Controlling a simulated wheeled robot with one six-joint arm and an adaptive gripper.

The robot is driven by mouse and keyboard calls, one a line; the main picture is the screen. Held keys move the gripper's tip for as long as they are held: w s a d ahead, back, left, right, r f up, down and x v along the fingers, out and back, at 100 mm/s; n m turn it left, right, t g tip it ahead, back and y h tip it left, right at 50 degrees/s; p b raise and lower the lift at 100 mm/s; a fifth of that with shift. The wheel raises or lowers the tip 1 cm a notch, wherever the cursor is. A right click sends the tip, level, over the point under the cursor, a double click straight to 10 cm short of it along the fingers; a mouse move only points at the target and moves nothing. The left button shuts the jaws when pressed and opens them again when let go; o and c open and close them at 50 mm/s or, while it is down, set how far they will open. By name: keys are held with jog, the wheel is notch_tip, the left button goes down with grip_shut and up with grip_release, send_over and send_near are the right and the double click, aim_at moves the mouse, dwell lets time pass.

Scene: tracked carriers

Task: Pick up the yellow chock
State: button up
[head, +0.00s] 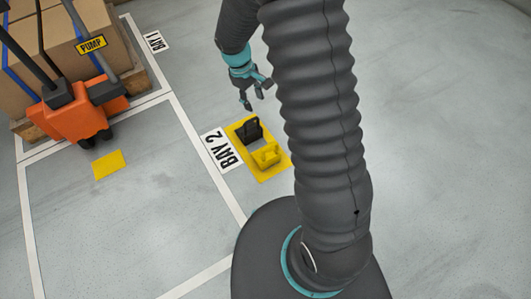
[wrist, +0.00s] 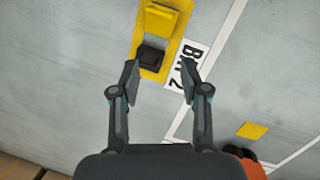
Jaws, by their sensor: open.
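The yellow chock (head: 267,156) sits on a yellow-bordered floor marking (head: 280,172) beside the BAY 2 sign. A black chock (head: 250,131) sits at the other end of the same marking. My gripper (head: 256,101) is open and empty, above the floor near the black chock's end. The black chock (wrist: 151,55) is closer to the space between my open fingers (wrist: 159,70).
The BAY 2 sign (head: 221,149) lies on the floor by the marking. An orange pump truck (head: 75,110) and boxes (head: 90,65) on a pallet stand at the upper left, with a BAY 1 sign (head: 155,41). A flat yellow patch (head: 109,164) lies nearby. Floor at right is clear.

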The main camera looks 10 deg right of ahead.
aim_at(265, 148)
jog(key=f+n, duration=0.1)
jog(key=f, duration=0.9)
jog(key=s+d+f+n+g+h, duration=0.1)
jog(key=f, duration=1)
jog(key=s+d+f+n+g+b, duration=0.1)
jog(key=f, duration=0.9)
jog(key=shift+s+f, duration=0.25)
jog(key=shift+f, duration=0.1)
grip_shut()
